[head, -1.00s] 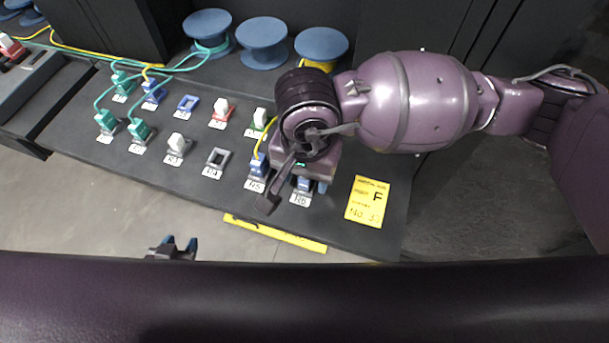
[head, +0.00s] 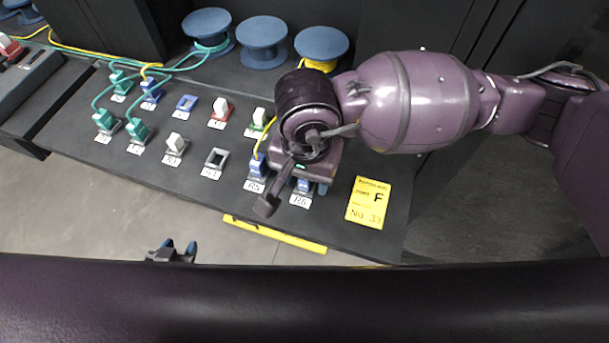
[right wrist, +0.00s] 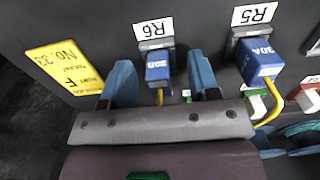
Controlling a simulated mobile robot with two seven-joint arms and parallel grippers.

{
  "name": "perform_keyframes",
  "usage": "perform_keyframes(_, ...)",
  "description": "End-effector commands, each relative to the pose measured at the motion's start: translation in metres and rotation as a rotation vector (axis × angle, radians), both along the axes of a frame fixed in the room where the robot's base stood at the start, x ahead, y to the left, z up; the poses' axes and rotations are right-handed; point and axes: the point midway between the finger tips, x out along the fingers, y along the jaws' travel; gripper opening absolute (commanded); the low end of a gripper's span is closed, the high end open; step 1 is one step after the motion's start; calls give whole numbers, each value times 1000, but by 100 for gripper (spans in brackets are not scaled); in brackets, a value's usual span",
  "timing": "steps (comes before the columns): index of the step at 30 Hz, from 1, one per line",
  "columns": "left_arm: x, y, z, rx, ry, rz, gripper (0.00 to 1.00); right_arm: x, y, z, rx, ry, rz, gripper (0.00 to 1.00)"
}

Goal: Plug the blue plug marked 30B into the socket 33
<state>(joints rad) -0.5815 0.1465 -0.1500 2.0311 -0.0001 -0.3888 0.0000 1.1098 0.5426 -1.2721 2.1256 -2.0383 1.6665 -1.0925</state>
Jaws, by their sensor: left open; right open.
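A blue plug (right wrist: 157,68) with a yellow cable stands in the socket labelled R6 (right wrist: 154,30) in the right wrist view. Its marking is upside down and hard to read. My right gripper (right wrist: 162,75) is open, one blue-tipped finger on each side of this plug, with gaps visible. In the head view the same plug (head: 304,186) is partly hidden by my right gripper. A second blue plug (right wrist: 258,60), marked 30A, stands at R5 beside it. A yellow card (head: 367,203) reads F and No. 33. My left gripper (head: 174,248) is open and empty, low in the head view.
Several sockets and plugs stand in two rows on the dark bench (head: 240,170): teal plugs (head: 137,130), white ones, a red one (head: 221,108) and a green one. An empty grey frame (head: 215,158) and blue frame (head: 187,103) show. Cable spools (head: 262,42) stand behind.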

Motion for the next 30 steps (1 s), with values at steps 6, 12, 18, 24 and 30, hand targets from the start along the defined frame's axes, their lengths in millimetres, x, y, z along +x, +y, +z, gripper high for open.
perform_keyframes(6,0,0,0,0,0,0,45,0,0,0,0,0,0,55)
perform_keyframes(12,0,0,0,0,0,0,45,0,0,0,0,0,0,55)
perform_keyframes(18,-1,0,-2,0,2,0,45,0,0,-1,-1,1,0,55)
perform_keyframes(24,-1,0,-4,0,4,0,45,0,0,0,-1,1,1,55)
perform_keyframes(30,-1,0,-3,-1,3,1,45,0,0,0,0,0,0,48)
